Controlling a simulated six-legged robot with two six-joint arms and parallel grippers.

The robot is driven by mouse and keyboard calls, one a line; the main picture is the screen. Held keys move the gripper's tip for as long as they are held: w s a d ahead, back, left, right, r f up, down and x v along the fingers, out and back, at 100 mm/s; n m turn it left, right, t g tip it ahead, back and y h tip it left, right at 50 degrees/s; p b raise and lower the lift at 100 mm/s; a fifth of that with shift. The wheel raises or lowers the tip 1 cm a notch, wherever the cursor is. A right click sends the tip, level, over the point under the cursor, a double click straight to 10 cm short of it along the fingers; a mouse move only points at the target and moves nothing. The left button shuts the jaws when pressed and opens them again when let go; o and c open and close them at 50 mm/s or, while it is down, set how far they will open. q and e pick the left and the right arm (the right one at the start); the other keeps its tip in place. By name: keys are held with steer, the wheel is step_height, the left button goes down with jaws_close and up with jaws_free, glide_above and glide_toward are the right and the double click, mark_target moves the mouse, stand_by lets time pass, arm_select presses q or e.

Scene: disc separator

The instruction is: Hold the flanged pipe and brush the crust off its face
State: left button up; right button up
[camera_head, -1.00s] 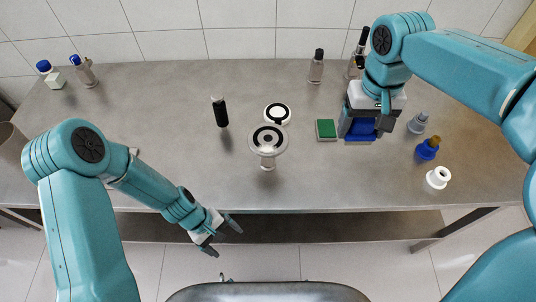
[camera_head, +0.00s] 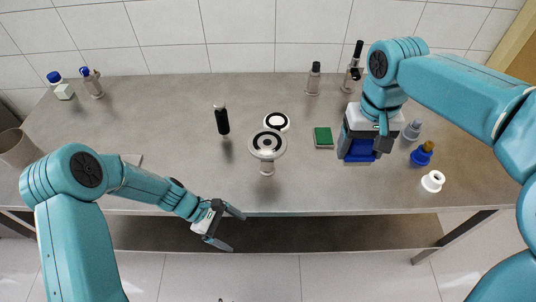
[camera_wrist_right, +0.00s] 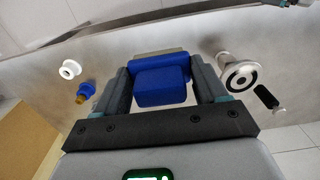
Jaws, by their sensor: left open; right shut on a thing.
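The flanged pipe (camera_head: 267,146) stands on the table, its round grey flange facing up with a dark ring on it and a narrower stem below. It also shows in the right wrist view (camera_wrist_right: 238,74). The dark ring may be the crust; I cannot tell. My right gripper (camera_head: 359,150) is shut on a blue block-shaped brush (camera_wrist_right: 161,84), right of the pipe and apart from it. A grey layer shows at the brush's far side. My left gripper (camera_head: 235,231) is open and empty, in front of the table's front edge, left of and nearer than the pipe.
A black-ringed white disc (camera_head: 276,122) lies behind the pipe. A blue bottle (camera_head: 422,154) and white ring (camera_head: 433,181) are at right. Table (camera_head: 190,135) between left gripper and pipe is clear.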

steer(key=shift+s+a, duration=0.15)
steer(key=shift+d+f, duration=0.1)
steer(key=shift+d, duration=0.1)
steer(key=shift+s+a, duration=0.15)
steer(key=shift+s, duration=0.1)
steer(key=shift+w, duration=0.6)
arm_select(q)
steer(key=shift+w+d+r+n+h, duration=0.15)
steer(key=shift+w+r+n+h, duration=0.25)
steer(key=shift+w+r, duration=0.55)
